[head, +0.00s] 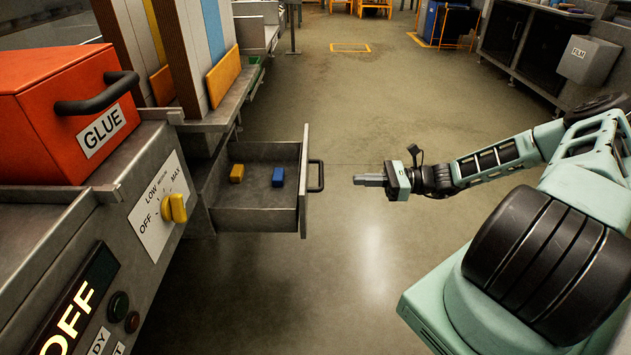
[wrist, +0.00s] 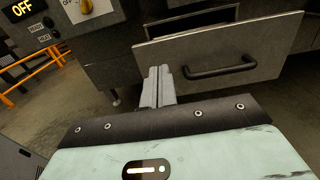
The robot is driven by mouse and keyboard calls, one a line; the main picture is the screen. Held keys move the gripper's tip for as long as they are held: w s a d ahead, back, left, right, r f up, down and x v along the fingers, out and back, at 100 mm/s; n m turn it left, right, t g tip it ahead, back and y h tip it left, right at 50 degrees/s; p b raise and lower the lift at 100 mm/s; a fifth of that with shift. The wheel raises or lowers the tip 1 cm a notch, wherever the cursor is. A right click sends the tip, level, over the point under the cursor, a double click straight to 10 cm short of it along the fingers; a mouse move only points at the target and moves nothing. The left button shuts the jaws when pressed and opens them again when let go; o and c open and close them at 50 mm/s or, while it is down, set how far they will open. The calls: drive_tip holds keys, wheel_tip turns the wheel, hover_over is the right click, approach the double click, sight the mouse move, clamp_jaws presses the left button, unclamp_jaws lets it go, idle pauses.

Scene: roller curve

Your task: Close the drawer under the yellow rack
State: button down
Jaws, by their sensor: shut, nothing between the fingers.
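The grey metal drawer (head: 255,217) is pulled out to the right from under the rack in the head view. A yellow block (head: 237,173) and a blue block (head: 278,177) lie inside it. Its front carries a dark bar handle (head: 317,176). The rack (head: 224,75) above has a yellow-orange panel beside tall blue and brown boards. My gripper (head: 358,180) is shut and empty, to the right of the handle and apart from it. In the wrist view the shut fingers (wrist: 158,85) point at the drawer front (wrist: 215,52), left of the handle (wrist: 220,68).
A red GLUE box (head: 60,115) stands on the grey machine at the left, above a yellow knob (head: 175,208) and a lit OFF panel (head: 75,305). The floor (head: 340,260) around the drawer front and my gripper is clear. Dark cabinets (head: 520,45) stand at the far right.

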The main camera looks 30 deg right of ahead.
drive_tip(key=b+x, duration=0.1)
drive_tip(key=x, duration=1)
drive_tip(key=shift+w+a, duration=0.2)
drive_tip(key=shift+a, duration=0.1)
